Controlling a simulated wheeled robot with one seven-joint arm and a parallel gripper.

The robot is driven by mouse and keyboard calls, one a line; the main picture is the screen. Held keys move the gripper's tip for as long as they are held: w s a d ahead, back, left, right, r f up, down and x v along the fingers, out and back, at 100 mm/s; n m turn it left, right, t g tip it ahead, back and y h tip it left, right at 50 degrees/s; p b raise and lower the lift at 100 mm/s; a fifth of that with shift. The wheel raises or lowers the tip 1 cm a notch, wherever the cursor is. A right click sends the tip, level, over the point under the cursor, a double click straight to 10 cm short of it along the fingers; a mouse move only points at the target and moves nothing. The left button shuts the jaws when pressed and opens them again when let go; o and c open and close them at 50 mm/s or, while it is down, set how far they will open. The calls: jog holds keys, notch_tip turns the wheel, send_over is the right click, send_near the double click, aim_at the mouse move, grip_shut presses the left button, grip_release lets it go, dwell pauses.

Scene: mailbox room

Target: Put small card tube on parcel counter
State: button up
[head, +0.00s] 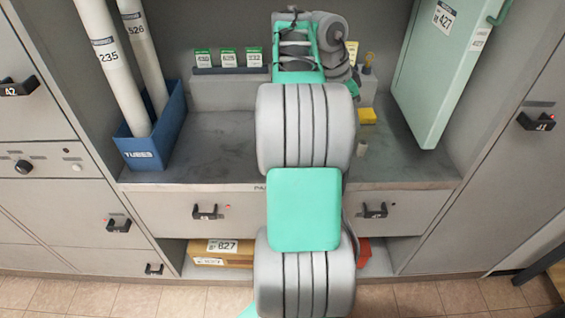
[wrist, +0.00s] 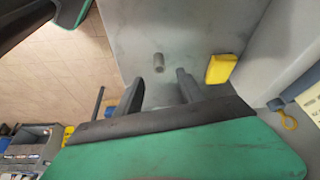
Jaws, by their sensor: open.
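In the head view my arm covers the middle of the counter, and the fingers cannot be made out there.
A yellow block (wrist: 221,69) lies close to the right finger. A blue bin (head: 151,137) with two long white tubes (head: 112,70) stands on the counter's left. A pale green case (head: 425,75) stands at right. Small cards (head: 228,57) line the back. The left-middle counter is clear.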

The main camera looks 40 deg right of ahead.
jog(key=w+a+n, duration=0.2)
jog(key=a, duration=0.1)
jog(key=w+a+n+t, duration=0.1)
jog(key=w+a+n, duration=0.1)
jog(key=w+a, duration=0.1)
jog(key=w+a+f+n, duration=0.1)
jog(key=w+a+n, duration=0.1)
jog(key=a+n, duration=0.1)
jog(key=shift+w+a+t+h, duration=0.2)
jog(key=shift+a+t+h, duration=0.1)
jog(key=shift+a, duration=0.15)
jog(key=s+a+f+n+t+y, duration=0.1)
jog(key=a+f+n, duration=0.2)
jog(key=a+n, duration=0.3)
jog(key=s+a+f+n+t+y, duration=0.1)
jog(key=a+f+n, duration=0.3)
jog(key=a, duration=1.3)
jog(key=a+f+n+t+y, duration=0.1)
jog(key=a+f+n+y, duration=0.1)
jog(key=a+f+n, duration=0.2)
jog(key=a+n, duration=0.3)
jog(key=a, duration=0.5)
jog(key=shift+s+f+n, duration=0.25)
jog(key=shift+s+n, duration=0.15)
jog(key=shift+d, duration=0.1)
